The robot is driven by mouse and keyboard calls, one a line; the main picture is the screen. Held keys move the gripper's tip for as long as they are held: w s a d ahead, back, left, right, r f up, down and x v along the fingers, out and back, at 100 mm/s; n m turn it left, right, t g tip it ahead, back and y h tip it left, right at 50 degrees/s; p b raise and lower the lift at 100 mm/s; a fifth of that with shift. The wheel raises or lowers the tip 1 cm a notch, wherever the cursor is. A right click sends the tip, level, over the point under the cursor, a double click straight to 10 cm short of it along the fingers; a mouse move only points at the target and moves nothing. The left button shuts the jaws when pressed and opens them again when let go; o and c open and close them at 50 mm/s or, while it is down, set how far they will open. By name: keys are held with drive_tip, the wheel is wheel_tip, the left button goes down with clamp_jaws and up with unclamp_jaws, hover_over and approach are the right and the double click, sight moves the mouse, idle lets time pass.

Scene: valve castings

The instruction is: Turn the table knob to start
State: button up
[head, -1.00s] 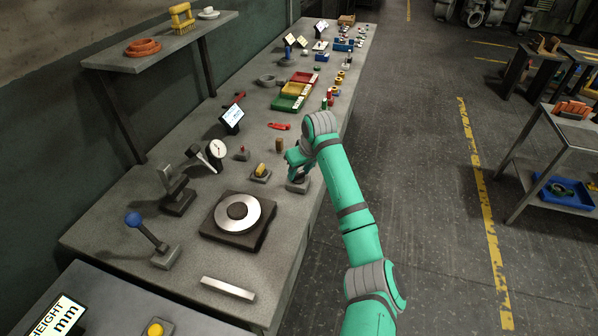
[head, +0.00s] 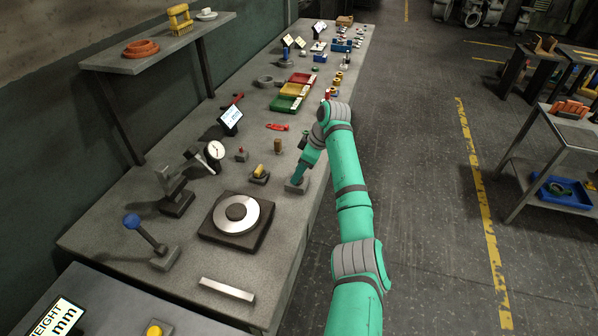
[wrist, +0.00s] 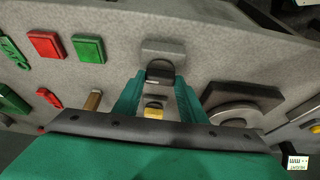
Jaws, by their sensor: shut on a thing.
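The table knob is a dark knob (wrist: 160,72) on a small grey block, seen in the wrist view between my two teal fingers. In the head view the knob's grey block (head: 295,187) sits near the table's right edge, and the knob is hidden by my gripper (head: 298,179). My gripper reaches down to it from the upper right, tilted. In the wrist view my gripper (wrist: 160,80) is shut on the knob, one finger on each side. Any mark for the start position cannot be made out.
A yellow-topped switch (head: 260,172) stands just left of the knob, with a turntable (head: 237,215) nearer. Green, yellow and red trays (head: 286,104) are farther back.

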idle(0.3)
drive_tip(key=o, duration=1.1)
drive_tip(key=shift+c, duration=0.2)
drive_tip(key=v, duration=1.1)
drive_tip(key=shift+d, duration=0.1)
